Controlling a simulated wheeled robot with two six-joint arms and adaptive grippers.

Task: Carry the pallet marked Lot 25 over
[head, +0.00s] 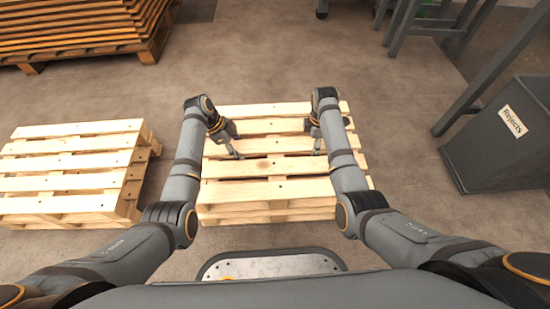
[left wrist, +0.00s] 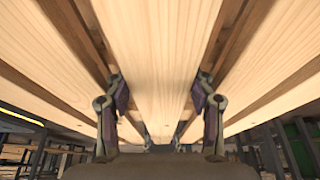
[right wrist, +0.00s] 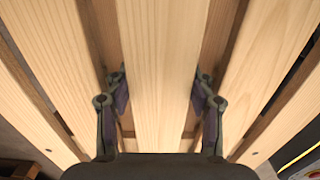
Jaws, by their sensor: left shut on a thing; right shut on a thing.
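A light wooden pallet (head: 270,167) lies in front of me, on top of what looks like another pallet below it. No lot mark can be read on it. My left gripper (head: 237,155) is shut on a top slat of this pallet, left of its middle. In the left wrist view its fingers sit on both sides of the slat (left wrist: 160,60). My right gripper (head: 318,151) is shut on a top slat at the right part of the same pallet. The right wrist view shows its fingers on both sides of the slat (right wrist: 160,70).
Another stack of light pallets (head: 75,165) stands to the left. A darker pallet with stacked brown boards (head: 75,30) is at the back left. A grey bin labelled Rejects (head: 505,140) stands at the right, near grey metal legs (head: 410,25). The floor behind the pallet is clear.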

